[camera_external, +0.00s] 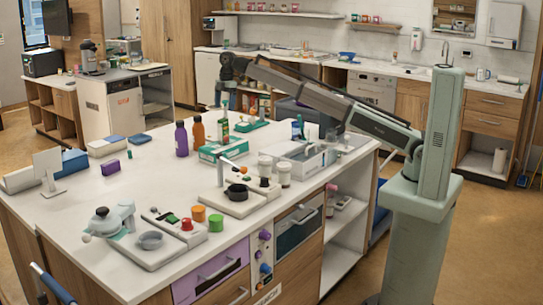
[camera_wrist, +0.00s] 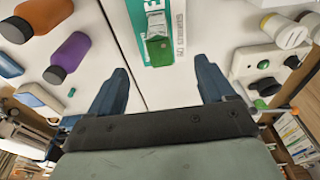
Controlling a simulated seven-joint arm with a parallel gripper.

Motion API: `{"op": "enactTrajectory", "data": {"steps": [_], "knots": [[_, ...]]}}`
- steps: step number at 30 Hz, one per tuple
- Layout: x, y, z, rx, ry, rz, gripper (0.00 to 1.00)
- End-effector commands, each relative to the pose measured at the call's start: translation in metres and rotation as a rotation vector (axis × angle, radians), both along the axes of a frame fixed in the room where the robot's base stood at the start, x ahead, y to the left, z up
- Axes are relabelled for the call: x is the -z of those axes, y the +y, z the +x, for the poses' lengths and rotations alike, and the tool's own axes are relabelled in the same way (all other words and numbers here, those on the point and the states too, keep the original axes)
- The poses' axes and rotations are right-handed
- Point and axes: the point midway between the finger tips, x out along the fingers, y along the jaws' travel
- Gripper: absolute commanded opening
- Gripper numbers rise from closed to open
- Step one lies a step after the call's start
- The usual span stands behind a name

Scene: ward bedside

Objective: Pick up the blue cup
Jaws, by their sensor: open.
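I cannot make out a clearly blue cup in either view. A small grey-blue bowl (camera_external: 150,240) stands near the counter's front left edge, beside orange (camera_external: 199,213) and green (camera_external: 216,223) cups. My gripper shows in the wrist view (camera_wrist: 163,80) with its two dark blue fingers spread wide and nothing between them.
Purple (camera_external: 182,139) and orange (camera_external: 199,133) bottles stand mid-counter. A green-white box (camera_external: 223,149), white jars (camera_external: 284,174) and a grey tray (camera_external: 301,163) stand to the right. A white stand (camera_external: 48,165) and blue box (camera_external: 74,161) are left.

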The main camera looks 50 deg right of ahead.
Motion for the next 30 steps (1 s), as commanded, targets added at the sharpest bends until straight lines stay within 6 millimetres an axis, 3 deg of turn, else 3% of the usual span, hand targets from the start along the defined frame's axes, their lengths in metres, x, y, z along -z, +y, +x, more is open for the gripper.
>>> {"op": "enactTrajectory", "data": {"steps": [5,12,16,20,24,30], "knots": [[0.0,0.0,0.0,0.0,0.0,0.0,1.0],[0.0,-0.002,0.001,0.002,0.0,0.0,1.0],[0.0,-0.022,0.009,0.027,0.0,0.0,1.0],[0.0,-0.072,0.025,0.086,0.0,0.0,1.0],[0.003,-0.145,0.034,0.169,-0.001,0.0,1.0],[0.015,-0.248,0.014,0.286,-0.004,-0.005,1.0]]}}
